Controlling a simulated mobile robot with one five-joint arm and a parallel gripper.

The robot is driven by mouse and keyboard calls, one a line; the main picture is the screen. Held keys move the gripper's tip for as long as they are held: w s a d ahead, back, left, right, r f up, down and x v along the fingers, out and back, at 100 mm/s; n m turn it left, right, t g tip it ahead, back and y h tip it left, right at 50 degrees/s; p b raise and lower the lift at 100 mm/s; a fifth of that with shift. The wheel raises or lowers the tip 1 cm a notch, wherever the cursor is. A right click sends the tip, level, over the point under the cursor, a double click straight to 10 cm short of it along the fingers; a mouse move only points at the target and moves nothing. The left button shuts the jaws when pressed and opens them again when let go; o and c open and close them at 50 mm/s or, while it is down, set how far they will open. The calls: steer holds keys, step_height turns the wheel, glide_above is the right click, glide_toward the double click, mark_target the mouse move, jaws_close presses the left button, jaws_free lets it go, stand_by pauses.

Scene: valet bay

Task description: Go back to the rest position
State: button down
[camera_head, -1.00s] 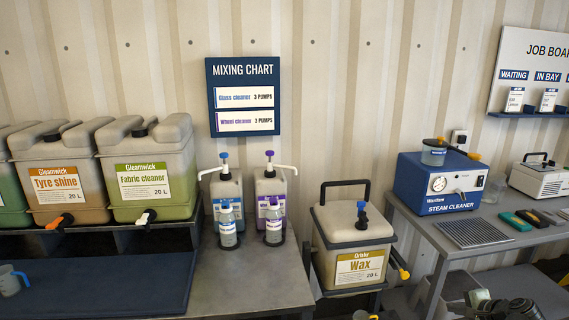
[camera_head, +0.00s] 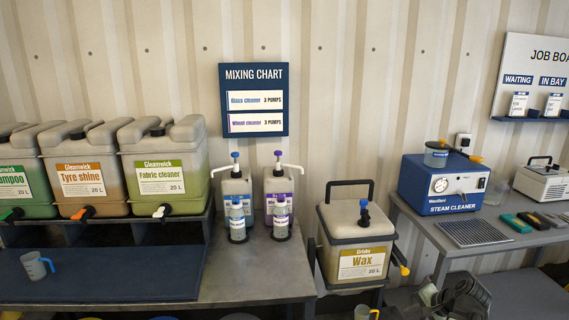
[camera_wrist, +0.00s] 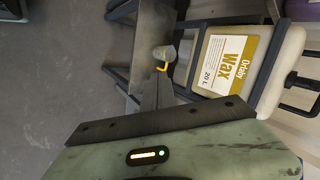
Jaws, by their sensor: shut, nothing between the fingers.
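My gripper (camera_wrist: 150,95) shows in the wrist view as narrow dark fingers held together, with nothing between them. They point past the wax container (camera_wrist: 222,62) toward a small jug with a yellow handle (camera_wrist: 163,53). In the head view, dark parts of my arm show at the lower right, below the steam cleaner bench; the fingertips cannot be made out there. The wax container (camera_head: 361,265) stands upright in its frame to the left of my arm. The jug (camera_head: 362,313) is partly cut off at the bottom edge.
Several large cleaner containers (camera_head: 165,180) stand at left, above a blue mat with a jug (camera_head: 35,266). A steam cleaner (camera_head: 440,187) stands on the right bench. Open floor (camera_wrist: 45,90) shows in the wrist view.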

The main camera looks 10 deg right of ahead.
steer(key=w+a+n+g+p, duration=0.1)
steer(key=a+n, duration=0.3)
steer(key=a, duration=0.8)
steer(key=w+a+n+g+h+p, duration=0.1)
steer(key=a+n+g, duration=0.2)
steer(key=a, duration=0.9)
steer(key=w+a+n+g+p, duration=0.1)
steer(key=a+n+g+p, duration=0.1)
steer(key=a+n, duration=0.5)
steer(key=a+g, duration=0.1)
steer(key=a, duration=0.4)
steer(key=shift+w+a+h, duration=0.3)
steer(key=shift+w+a, duration=0.05)
steer(key=shift+a, duration=0.05)
steer(key=shift+f, duration=0.1)
